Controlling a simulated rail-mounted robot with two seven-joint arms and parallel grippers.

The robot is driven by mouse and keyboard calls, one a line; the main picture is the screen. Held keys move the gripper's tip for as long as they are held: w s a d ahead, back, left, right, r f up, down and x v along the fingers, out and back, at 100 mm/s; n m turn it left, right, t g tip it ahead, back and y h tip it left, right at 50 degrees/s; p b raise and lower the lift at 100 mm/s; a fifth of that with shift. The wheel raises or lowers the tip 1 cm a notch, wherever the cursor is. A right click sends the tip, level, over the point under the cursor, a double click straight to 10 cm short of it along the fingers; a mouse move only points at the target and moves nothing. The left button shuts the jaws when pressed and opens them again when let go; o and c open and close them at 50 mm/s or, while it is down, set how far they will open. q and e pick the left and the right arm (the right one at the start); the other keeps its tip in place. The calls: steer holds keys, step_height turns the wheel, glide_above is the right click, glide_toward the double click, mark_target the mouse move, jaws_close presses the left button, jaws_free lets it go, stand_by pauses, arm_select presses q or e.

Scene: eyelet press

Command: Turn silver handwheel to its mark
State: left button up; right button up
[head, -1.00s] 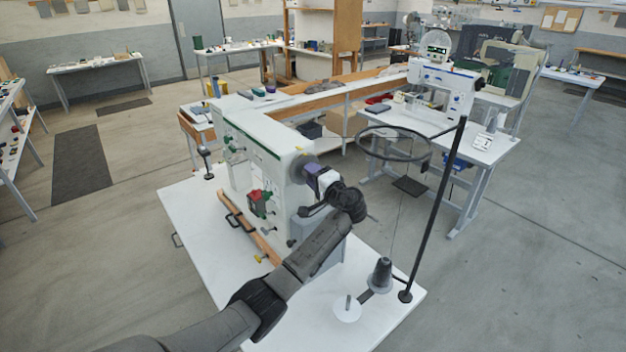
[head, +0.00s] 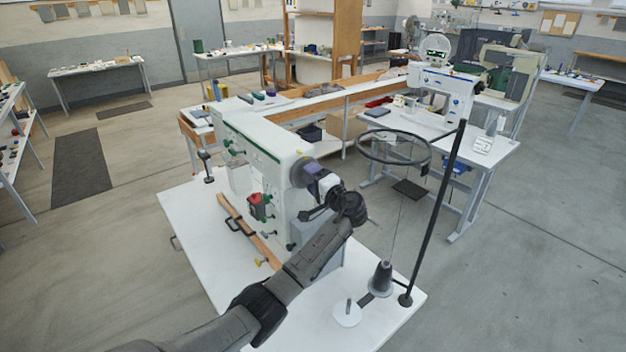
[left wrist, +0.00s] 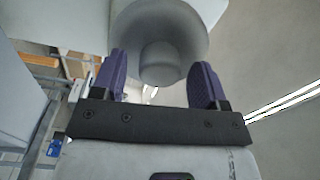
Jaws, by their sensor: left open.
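The silver handwheel (head: 298,171) sits on the near end of the white eyelet press (head: 262,150). My left gripper (head: 312,169) is at the handwheel, with its purple fingers close to the wheel's face. In the left wrist view the grey wheel (left wrist: 193,28) fills the top, with its round hub (left wrist: 160,64) between the two spread fingers. The fingers stand apart, one on each side of the hub, with gaps visible. The gripper hides part of the wheel in the head view, and I cannot make out its mark clearly. My right gripper is not in view.
A thread stand with a dark pole (head: 435,215), a black ring (head: 394,147) and a dark cone (head: 381,278) rises right of my arm. A red and green part (head: 259,205) is on the press side. Another machine (head: 443,92) stands behind on a separate table.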

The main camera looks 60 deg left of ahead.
arm_select(q)
steer(key=w+d, duration=0.1)
steer(key=d, duration=1.2)
steer(key=shift+w+d+f+b, duration=0.2)
steer(key=shift+d+b, duration=0.1)
steer(key=shift+b, duration=0.15)
